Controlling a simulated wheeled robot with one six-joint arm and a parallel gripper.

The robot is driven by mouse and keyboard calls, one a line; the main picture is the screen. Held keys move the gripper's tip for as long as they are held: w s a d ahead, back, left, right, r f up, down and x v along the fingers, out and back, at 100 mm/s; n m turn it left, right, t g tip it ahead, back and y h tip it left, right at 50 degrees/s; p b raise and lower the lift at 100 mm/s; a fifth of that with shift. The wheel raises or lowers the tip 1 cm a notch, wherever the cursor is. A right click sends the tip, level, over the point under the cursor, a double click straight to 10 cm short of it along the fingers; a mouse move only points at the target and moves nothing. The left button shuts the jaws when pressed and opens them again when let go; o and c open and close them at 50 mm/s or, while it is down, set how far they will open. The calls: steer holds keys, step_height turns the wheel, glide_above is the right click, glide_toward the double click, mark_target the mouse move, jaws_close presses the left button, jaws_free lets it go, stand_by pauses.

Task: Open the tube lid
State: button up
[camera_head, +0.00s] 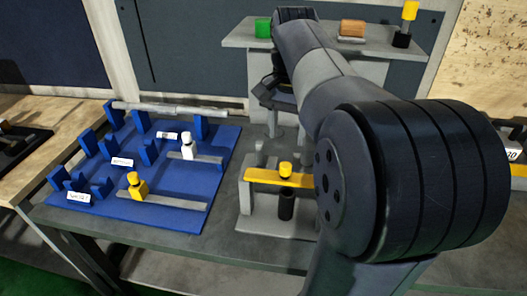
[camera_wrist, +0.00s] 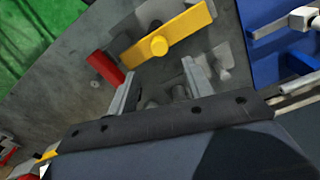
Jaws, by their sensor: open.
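A yellow bar (camera_head: 262,177) with a round yellow knob (camera_head: 285,169) lies across a grey fixture (camera_head: 246,213) at the table's front, above a dark upright cylinder (camera_head: 286,206). I take the bar for the tube lid, but cannot be sure. In the wrist view the bar (camera_wrist: 190,22) and knob (camera_wrist: 159,45) show just beyond my gripper (camera_wrist: 160,68). Its two grey fingers are apart with nothing between the tips, and they appear clear of the knob. In the head view my arm covers the bar's right end and much of the gripper.
A blue board (camera_head: 165,213) with holders, a grey shaft (camera_head: 170,109), a white-topped part (camera_head: 188,147) and a yellow-topped part (camera_head: 137,186) lies left. A raised grey shelf (camera_head: 240,38) carries a green block (camera_head: 263,27). A red piece (camera_wrist: 105,68) lies near the left finger.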

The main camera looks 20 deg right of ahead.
mark_target(286, 165)
step_height(286, 165, down, 11)
steer(key=shift+s+r+b, duration=0.1)
steer(key=shift+r+b, duration=0.1)
steer(key=shift+b, duration=0.45)
jaws_close()
stand_by(0.4)
